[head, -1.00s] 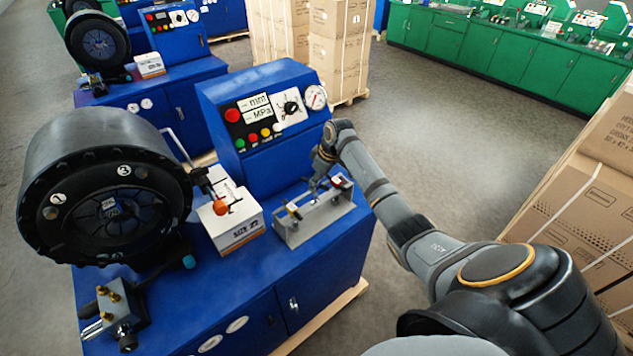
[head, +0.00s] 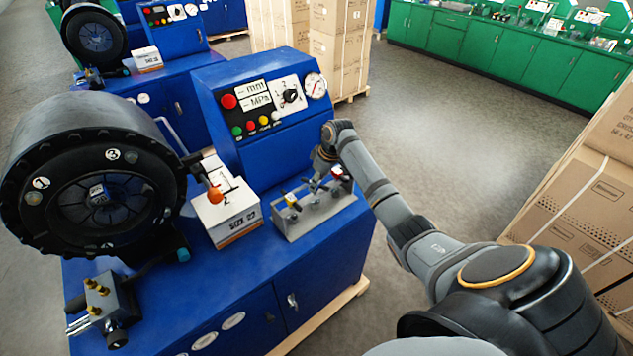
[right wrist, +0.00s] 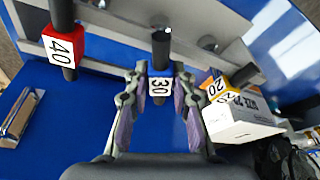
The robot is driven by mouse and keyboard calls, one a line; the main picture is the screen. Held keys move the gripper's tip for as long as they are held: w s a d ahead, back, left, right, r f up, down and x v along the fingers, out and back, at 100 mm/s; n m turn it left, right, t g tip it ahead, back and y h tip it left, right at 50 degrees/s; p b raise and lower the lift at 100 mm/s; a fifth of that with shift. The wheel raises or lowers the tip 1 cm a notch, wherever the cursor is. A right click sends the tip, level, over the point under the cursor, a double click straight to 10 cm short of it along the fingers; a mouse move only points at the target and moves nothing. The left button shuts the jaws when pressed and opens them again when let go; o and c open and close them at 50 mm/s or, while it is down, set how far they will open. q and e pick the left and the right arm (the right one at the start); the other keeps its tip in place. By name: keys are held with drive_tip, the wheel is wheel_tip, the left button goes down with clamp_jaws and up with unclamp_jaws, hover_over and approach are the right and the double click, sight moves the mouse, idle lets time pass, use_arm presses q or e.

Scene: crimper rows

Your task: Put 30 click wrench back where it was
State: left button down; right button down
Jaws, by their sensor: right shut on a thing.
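The 30 click wrench, with a blue collar marked 30 (right wrist: 160,86) and a black shaft, is between the fingers of my right gripper (right wrist: 160,80) in the right wrist view. The gripper is shut on it. In the head view my right gripper (head: 316,184) is over the grey rack (head: 322,217), which also shows in the right wrist view (right wrist: 115,28). The red 40 wrench (right wrist: 63,46) is to the left and the yellow 20 wrench (right wrist: 220,86) to the right. I cannot tell whether the 30 wrench touches the rack. My left gripper is out of view.
The rack stands on a blue bench (head: 262,265), beside a white size box (head: 228,215) and in front of the control panel (head: 265,105). A black crimper drum (head: 95,190) is at the left. Stacked cartons (head: 590,200) stand at the right.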

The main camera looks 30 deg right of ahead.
drive_tip(key=shift+f, duration=0.45)
drive_tip(key=c, duration=1.1)
unclamp_jaws()
drive_tip(key=shift+o, duration=0.2)
drive_tip(key=v, duration=1.2)
